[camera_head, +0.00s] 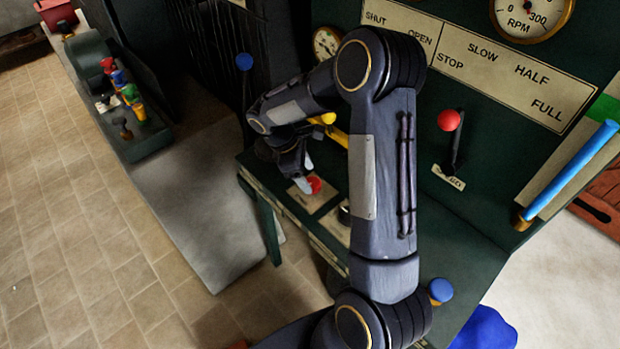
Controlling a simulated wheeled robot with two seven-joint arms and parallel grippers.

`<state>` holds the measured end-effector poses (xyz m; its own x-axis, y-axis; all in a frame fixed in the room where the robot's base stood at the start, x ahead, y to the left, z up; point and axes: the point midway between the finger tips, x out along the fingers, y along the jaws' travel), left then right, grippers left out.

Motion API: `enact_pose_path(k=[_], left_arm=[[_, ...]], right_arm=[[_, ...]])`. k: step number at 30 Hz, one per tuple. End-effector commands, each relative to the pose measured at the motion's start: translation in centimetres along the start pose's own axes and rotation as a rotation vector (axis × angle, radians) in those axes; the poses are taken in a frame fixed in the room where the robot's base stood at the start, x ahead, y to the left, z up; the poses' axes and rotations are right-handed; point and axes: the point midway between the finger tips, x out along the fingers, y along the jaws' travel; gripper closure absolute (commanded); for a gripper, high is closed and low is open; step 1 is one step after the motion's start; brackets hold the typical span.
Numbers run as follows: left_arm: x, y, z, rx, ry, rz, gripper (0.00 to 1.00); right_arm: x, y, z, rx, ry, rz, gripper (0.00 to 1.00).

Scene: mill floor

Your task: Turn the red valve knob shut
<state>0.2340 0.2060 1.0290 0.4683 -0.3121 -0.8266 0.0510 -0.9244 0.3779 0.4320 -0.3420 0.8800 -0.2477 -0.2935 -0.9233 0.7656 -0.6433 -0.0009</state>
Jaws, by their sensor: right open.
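A small red knob (315,184) sits on a pale plate (322,200) on the dark green bench top, partly hidden by my right gripper. My right gripper (306,174) is open, with its light fingertips right at the knob; I cannot tell whether they touch it. My right arm crosses the middle of the view and hides part of the bench and panel. A red ball (449,120) tops a dark lever on the upright panel, right of my arm. My left gripper is not in view.
Yellow handle parts (336,136) show just behind my right gripper. A blue lever (570,172) stands at the right and a blue knob (440,290) at the bench's front. A green tray (150,148) with several coloured items lies left. The tiled floor (70,240) is clear.

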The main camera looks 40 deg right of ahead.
Motion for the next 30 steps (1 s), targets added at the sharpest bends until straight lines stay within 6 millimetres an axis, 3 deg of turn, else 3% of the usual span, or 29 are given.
enact_pose_path(k=[6,16,26,30], left_arm=[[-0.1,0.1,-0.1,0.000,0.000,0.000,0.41],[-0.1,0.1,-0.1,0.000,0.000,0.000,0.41],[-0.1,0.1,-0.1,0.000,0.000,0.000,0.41],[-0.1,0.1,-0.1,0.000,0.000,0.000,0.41]], right_arm=[[2.4,0.0,0.0,0.001,0.000,-0.001,0.35],[2.9,0.0,0.0,0.001,0.001,0.000,0.35],[2.8,0.0,0.0,0.001,0.001,0.000,0.79],[2.8,0.0,0.0,0.005,0.002,-0.001,0.80]])
